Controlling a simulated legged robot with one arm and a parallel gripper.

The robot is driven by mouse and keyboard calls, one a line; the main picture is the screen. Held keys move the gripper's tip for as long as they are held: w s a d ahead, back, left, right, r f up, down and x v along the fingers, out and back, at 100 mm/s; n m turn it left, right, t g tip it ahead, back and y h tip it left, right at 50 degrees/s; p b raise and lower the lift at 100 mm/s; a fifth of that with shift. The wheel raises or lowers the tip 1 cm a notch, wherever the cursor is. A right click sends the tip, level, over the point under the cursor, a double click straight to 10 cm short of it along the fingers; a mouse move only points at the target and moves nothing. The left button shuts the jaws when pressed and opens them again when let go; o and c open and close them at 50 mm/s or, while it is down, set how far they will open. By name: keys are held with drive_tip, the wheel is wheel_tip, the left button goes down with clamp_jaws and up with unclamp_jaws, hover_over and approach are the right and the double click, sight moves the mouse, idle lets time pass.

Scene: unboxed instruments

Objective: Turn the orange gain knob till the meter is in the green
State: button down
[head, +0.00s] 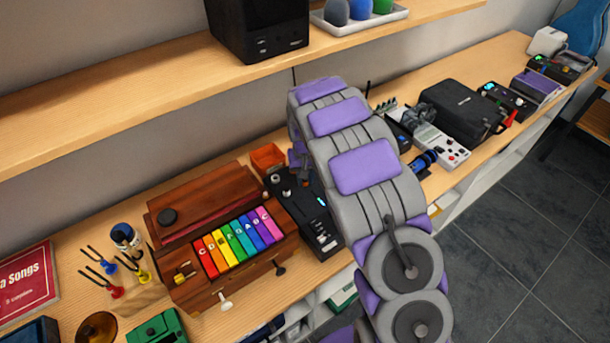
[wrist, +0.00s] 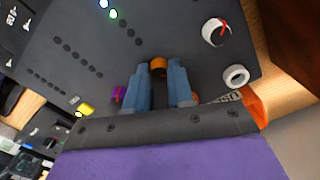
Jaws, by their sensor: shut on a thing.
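The orange knob (wrist: 158,63) stands on a black device panel (wrist: 190,25) in the wrist view. My gripper (wrist: 157,70) has its two blue fingers shut around it, and they hide part of its sides. A white round face with a red mark (wrist: 216,31) sits on the panel to the right; I cannot tell whether it is the meter, and no green shows on it. A white light and a green light (wrist: 113,14) are lit at the top left. In the head view, my arm covers much of the black device (head: 318,222), and the orange knob cannot be made out.
A white ring-shaped part (wrist: 236,77), a purple knob (wrist: 118,93) and a yellow knob (wrist: 86,110) are close to my fingers. An orange bin (head: 267,157) stands behind the device. A wooden box with coloured keys (head: 225,245) is to the left. A shelf (head: 150,85) overhangs the bench.

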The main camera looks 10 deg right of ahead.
drive_tip(key=c, duration=1)
unclamp_jaws()
wheel_tip(320, 180, up, 17)
drive_tip(key=shift+w+a+r+p, duration=0.1)
drive_tip(key=shift+r+p, duration=0.05)
drive_tip(key=shift+p, duration=0.95)
drive_tip(key=s+d+r, duration=0.2)
drive_tip(key=s, duration=0.3)
drive_tip(key=s+d+r, duration=0.2)
drive_tip(key=s+r, duration=0.1)
drive_tip(key=s, duration=0.2)
drive_tip(key=shift+g, duration=0.9)
drive_tip(key=s, duration=1.1)
drive_tip(key=s+f+b, duration=0.1)
drive_tip(key=s, duration=1)
drive_tip(key=s+d+f, duration=0.1)
drive_tip(key=s, duration=1)
drive_tip(key=shift+s+b, duration=0.35)
